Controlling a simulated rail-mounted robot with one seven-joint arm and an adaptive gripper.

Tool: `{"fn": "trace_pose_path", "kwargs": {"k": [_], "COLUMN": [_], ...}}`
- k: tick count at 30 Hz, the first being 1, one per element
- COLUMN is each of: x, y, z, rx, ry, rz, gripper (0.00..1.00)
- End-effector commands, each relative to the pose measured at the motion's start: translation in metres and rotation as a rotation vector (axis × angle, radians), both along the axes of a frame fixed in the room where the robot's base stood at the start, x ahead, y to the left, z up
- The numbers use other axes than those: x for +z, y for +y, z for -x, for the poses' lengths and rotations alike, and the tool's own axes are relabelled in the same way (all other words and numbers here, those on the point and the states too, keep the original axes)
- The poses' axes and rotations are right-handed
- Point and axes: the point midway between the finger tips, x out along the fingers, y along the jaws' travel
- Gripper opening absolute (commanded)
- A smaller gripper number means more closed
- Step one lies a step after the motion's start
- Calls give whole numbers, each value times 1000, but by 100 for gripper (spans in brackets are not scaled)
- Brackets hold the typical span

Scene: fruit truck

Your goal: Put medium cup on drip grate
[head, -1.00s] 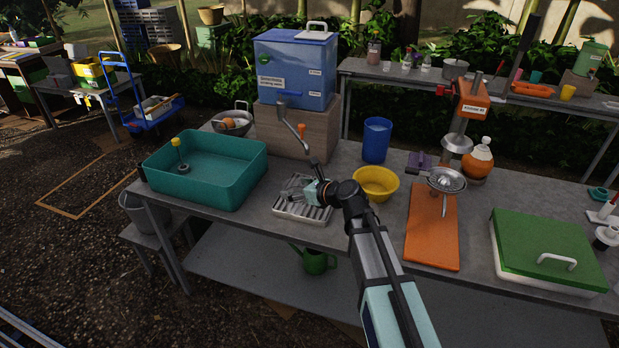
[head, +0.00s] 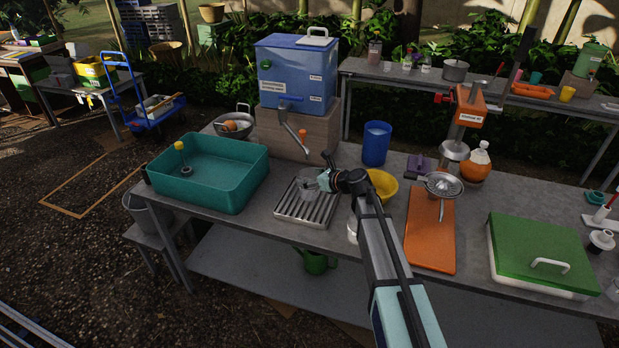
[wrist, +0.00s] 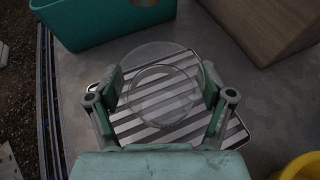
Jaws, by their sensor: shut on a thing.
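A clear see-through cup (head: 307,184) is held over the drip grate (head: 304,208), a metal tray with slats on the bench front. My gripper (head: 319,181) comes from the right and is shut on the cup. In the wrist view the cup (wrist: 162,97) sits between the two green-padded fingers, its round rim towards the camera. The slats of the grate (wrist: 138,131) show through and around it. I cannot tell whether the cup's base touches the slats.
A blue water dispenser (head: 297,75) on a wooden block stands behind, its spout pointing towards the grate. A teal basin (head: 207,190) is to the left. A yellow bowl (head: 384,184) and an orange board (head: 430,235) are to the right.

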Motion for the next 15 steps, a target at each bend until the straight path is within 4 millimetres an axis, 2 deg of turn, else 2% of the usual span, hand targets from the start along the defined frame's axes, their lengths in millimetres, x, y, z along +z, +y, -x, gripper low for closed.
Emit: {"fn": "trace_pose_path", "kwargs": {"k": [3, 14, 15], "x": [-7, -12, -11], "y": [0, 0, 0], "z": [0, 0, 0], "rx": [0, 0, 0], "ry": [1, -1, -1], "rz": [-1, -1, -1], "gripper": [43, 43, 87]}}
